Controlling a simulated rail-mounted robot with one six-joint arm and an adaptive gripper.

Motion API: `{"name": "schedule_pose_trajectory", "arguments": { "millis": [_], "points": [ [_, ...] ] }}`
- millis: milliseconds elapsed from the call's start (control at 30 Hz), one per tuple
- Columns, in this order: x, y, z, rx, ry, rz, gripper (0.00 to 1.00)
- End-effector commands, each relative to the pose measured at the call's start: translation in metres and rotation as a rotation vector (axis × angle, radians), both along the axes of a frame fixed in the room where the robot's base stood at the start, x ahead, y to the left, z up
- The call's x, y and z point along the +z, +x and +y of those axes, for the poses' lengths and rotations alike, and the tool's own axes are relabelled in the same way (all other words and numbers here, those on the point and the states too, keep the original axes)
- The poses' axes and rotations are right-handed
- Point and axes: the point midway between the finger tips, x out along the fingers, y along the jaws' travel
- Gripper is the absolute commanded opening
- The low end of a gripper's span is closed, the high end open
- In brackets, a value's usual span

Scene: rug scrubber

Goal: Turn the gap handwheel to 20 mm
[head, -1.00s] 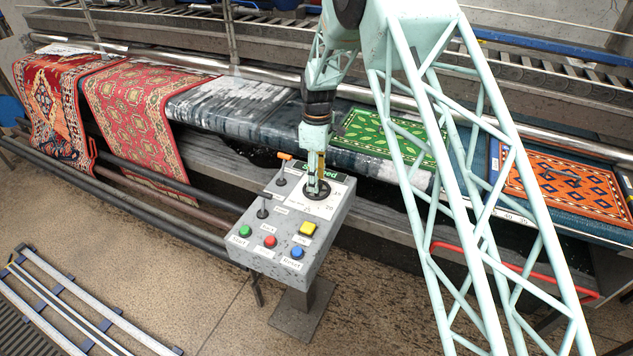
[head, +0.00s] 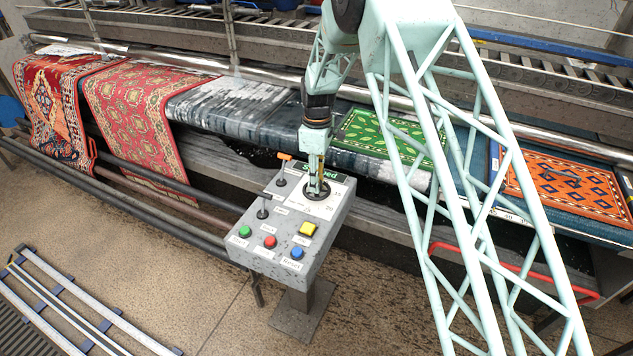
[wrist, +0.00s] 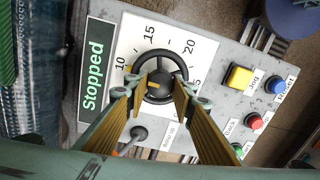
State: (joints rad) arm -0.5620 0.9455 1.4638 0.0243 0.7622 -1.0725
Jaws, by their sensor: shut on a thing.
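The black gap handwheel (wrist: 151,56) lies on a white dial plate (wrist: 130,35) marked 10, 15, 20 and a partly hidden number ending in 5. A small yellow mark shows near its hub between my fingers; which number it points to is hard to tell. My gripper (wrist: 159,84) has yellow-sided fingers, one on each side of the hub, and is shut on the handwheel. In the head view my gripper (head: 316,189) reaches down onto the handwheel on top of the grey control box (head: 292,262). The fingers hide part of the wheel.
The display (wrist: 93,62) reads "Stopped". Yellow (head: 307,229), green (head: 245,231), red (head: 270,241) and blue (head: 297,253) buttons sit in front of the wheel. Two levers (head: 263,206) stand to its left. A green rug (head: 388,138) lies on the machine behind.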

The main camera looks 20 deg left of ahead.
Motion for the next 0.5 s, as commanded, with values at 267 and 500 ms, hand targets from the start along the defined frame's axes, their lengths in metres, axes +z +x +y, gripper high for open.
{"name": "schedule_pose_trajectory", "arguments": {
  "millis": [267, 500],
  "points": [
    [0.0001, 0.0001, -0.0001, -0.056, 0.0, 0.0, 0.13],
    [0.0001, 0.0003, -0.0003, -0.18, 0.0, 0.0, 0.13]
  ]
}}
